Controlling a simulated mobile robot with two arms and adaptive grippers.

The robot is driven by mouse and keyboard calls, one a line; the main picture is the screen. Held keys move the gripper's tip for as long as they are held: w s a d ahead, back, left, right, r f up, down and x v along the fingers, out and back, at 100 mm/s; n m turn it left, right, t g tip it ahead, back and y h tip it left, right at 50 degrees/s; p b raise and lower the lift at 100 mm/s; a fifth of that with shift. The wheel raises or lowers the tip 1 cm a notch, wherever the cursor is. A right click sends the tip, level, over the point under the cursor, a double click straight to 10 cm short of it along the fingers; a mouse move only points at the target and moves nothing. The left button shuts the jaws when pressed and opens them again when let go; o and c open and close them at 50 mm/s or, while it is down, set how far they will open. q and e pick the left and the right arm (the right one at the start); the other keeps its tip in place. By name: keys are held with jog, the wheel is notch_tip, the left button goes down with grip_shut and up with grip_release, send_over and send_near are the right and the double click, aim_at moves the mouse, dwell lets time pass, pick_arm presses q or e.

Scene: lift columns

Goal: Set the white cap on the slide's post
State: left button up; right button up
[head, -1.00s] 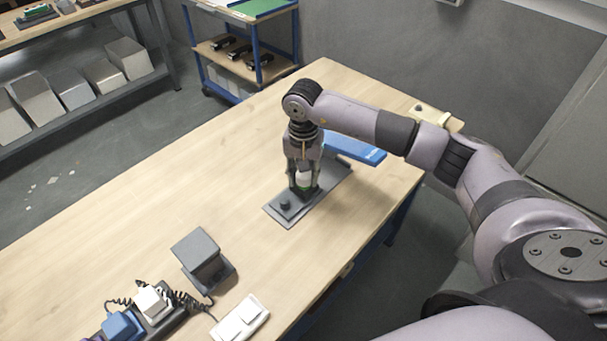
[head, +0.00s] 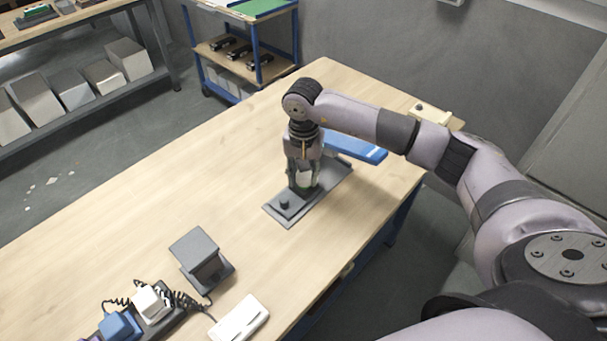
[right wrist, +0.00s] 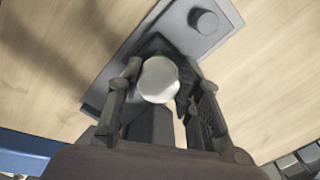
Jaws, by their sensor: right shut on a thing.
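The white cap (head: 304,181) is between the fingers of my right gripper (head: 304,185), which is shut on it and points down over the slide. In the right wrist view the cap (right wrist: 159,80) shows as a pale disc between the two dark fingers (right wrist: 160,78). The slide (head: 283,217) is a long grey plate on the table with a dark round knob near its front end. A little green shows beside the cap, low down. The post is hidden under the cap and fingers, so I cannot tell if they touch. My left gripper is out of view.
A blue flat object (head: 358,149) lies behind the slide. A grey block on a stand (head: 200,256), a white box (head: 240,318) and a strip with plugs (head: 150,303) are at the front left. The table left of the slide is clear.

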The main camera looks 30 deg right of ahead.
jog(key=shift+f, duration=0.1)
dwell(0.3)
jog(key=o, duration=1)
jog(key=shift+o, duration=0.5)
jog(key=o, duration=0.3)
jog(key=shift+o, duration=0.2)
jog(key=shift+r+p, duration=1.4)
jog(key=shift+r, duration=2.15)
